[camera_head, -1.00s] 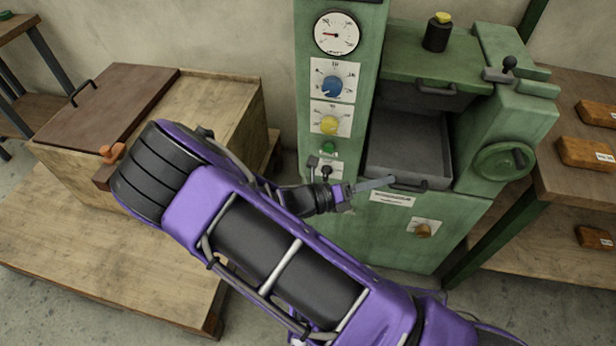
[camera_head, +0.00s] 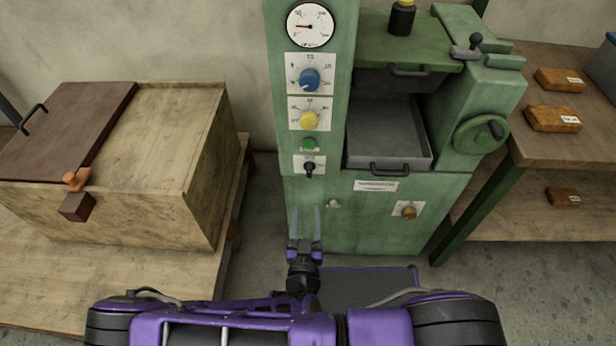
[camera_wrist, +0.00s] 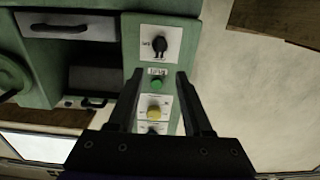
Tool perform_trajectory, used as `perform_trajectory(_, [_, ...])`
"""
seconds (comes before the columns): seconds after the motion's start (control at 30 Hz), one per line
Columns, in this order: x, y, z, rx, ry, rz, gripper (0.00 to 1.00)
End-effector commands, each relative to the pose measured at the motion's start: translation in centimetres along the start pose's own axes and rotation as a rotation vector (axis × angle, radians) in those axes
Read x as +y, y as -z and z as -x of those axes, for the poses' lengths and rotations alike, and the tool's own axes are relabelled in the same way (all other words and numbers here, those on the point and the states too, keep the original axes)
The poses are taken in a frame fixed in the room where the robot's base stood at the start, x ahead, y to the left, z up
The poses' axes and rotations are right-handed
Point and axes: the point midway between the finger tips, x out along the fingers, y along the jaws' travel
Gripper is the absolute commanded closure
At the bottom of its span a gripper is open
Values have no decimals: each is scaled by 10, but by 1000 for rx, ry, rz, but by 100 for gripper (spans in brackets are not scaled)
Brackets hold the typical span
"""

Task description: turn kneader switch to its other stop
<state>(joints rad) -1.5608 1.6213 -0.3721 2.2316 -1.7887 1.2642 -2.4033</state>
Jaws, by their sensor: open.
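A black switch (camera_head: 309,168) sits on a white plate low on the green machine's control column, below a green button. Its label is too small to read, so I cannot confirm that it is the kneader switch. In the wrist view the black switch (camera_wrist: 159,46) shows upside down, beyond and roughly between the fingertips, with its handle along the picture's vertical. My gripper (camera_head: 306,212) is open and empty in front of the column, below the switch in the head view and apart from it. Its two parallel fingers also show in the wrist view (camera_wrist: 158,80).
Above are a green button (camera_head: 310,144), yellow dial (camera_head: 309,120), blue dial (camera_head: 309,79) and gauge (camera_head: 310,25). Right are a grey tray (camera_head: 388,140), orange-brown knob (camera_head: 408,212) and green handwheel (camera_head: 481,134). A wooden chest (camera_head: 150,190) stands left. Floor between is free.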

Motion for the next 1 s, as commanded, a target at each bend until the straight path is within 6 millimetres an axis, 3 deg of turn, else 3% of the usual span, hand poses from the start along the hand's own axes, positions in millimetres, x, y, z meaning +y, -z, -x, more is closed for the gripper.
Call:
perform_trajectory(0.3, [1,0,-71,2,-4,-2,50])
perform_trajectory(0.5, [1,-1,-105,1,-3,-4,50])
perform_trajectory(0.7, [0,0,-120,0,-2,-3,50])
perform_trajectory(1.0, [0,0,-122,0,-1,-2,50])
